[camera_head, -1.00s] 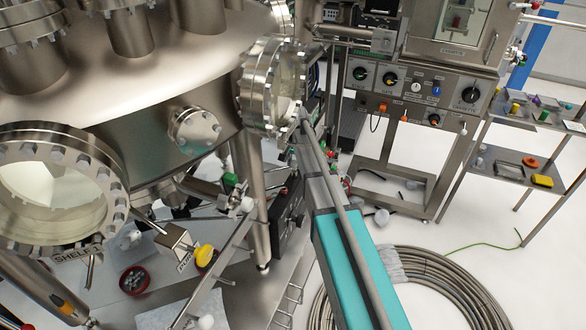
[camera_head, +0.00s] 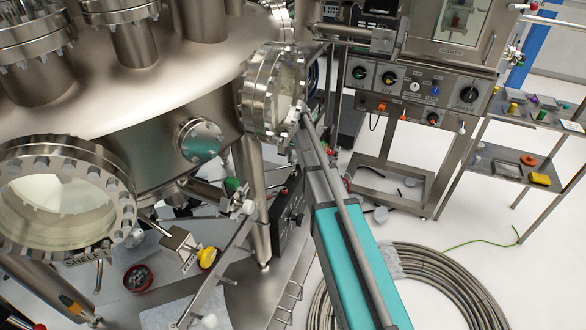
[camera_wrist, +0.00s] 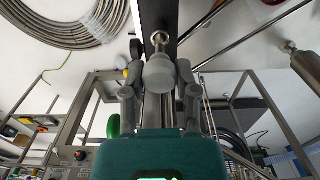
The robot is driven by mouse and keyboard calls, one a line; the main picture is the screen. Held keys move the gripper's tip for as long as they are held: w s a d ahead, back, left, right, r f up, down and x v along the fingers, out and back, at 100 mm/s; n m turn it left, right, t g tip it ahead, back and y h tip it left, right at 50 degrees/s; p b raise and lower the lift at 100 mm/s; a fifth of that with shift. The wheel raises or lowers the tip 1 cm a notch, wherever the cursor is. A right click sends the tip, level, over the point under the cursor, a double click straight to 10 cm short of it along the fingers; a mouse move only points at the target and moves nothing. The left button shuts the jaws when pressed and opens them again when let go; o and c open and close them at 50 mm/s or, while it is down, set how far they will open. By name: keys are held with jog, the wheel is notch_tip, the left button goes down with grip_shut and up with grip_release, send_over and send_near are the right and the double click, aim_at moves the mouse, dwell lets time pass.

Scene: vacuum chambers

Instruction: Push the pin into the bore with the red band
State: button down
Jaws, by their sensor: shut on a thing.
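In the wrist view, my gripper (camera_wrist: 160,92) has its two grey fingers closed around a pale grey, round-ended piece (camera_wrist: 159,73). The piece sits between the fingertips, and I cannot tell for sure whether it is the pin. My gripper does not clearly show in the head view. In that view a labelled metal block (camera_head: 179,243) carries a yellow knob (camera_head: 208,257) at the lower left. I cannot pick out a bore with a red band in either view.
A large steel chamber (camera_head: 130,90) with flanged windows fills the left of the head view. A long teal-covered rail (camera_head: 345,270) reaches towards its side port. A red-rimmed dish (camera_head: 137,279) lies lower left. Coiled hose (camera_head: 440,285) and a side table (camera_head: 505,165) stand right.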

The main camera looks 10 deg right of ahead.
jog(key=shift+r+p, duration=0.55)
jog(key=shift+r, duration=0.15)
jog(key=shift+r, duration=0.2)
jog(key=shift+s, duration=0.15)
